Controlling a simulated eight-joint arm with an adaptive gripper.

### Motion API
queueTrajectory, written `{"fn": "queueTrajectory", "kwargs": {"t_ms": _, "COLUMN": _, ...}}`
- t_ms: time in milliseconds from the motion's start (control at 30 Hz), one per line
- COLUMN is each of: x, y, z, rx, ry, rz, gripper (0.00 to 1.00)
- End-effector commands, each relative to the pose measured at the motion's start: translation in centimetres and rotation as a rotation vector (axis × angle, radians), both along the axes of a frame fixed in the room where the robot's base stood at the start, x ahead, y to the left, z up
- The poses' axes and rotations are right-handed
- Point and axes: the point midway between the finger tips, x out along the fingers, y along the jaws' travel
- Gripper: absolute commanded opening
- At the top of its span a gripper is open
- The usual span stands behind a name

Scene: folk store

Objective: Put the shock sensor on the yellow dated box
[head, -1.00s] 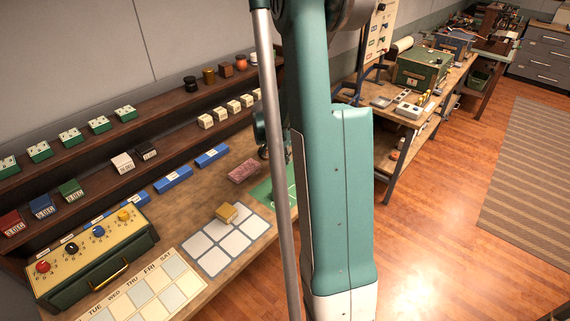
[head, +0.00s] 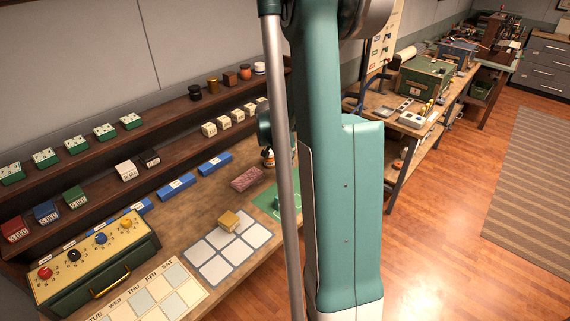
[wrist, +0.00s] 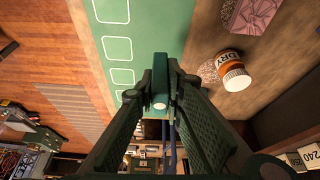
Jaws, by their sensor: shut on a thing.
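My gripper (wrist: 160,80) is shut on a small dark-green piece with a pale round face (wrist: 160,102). Most of it is hidden by the fingers, and I cannot tell for certain that it is the shock sensor. In the head view my arm hides most of the gripper, which is over the back right of the bench. A box with a yellow top (head: 229,221) sits on the pale grid mat (head: 216,268), well to the front left of my gripper. It looks like the yellow dated box, but no date is readable.
An orange bottle with a white cap (wrist: 233,75) stands close by, near a pink patterned block (head: 247,178) and a green mat (head: 266,202). Blue trays (head: 176,188) line the back. A knob console (head: 93,262) stands front left.

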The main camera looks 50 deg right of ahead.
Motion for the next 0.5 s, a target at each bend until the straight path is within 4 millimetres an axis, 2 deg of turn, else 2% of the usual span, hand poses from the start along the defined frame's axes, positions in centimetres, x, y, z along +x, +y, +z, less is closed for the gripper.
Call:
{"fn": "queueTrajectory", "kwargs": {"t_ms": 267, "x": 0.4, "y": 1.3, "z": 0.2, "rx": 0.002, "ry": 0.0, "rz": -0.001, "gripper": 0.0}}
{"fn": "queueTrajectory", "kwargs": {"t_ms": 500, "x": 1.6, "y": 5.1, "z": 0.8, "rx": 0.007, "ry": -0.001, "rz": -0.005, "gripper": 0.0}}
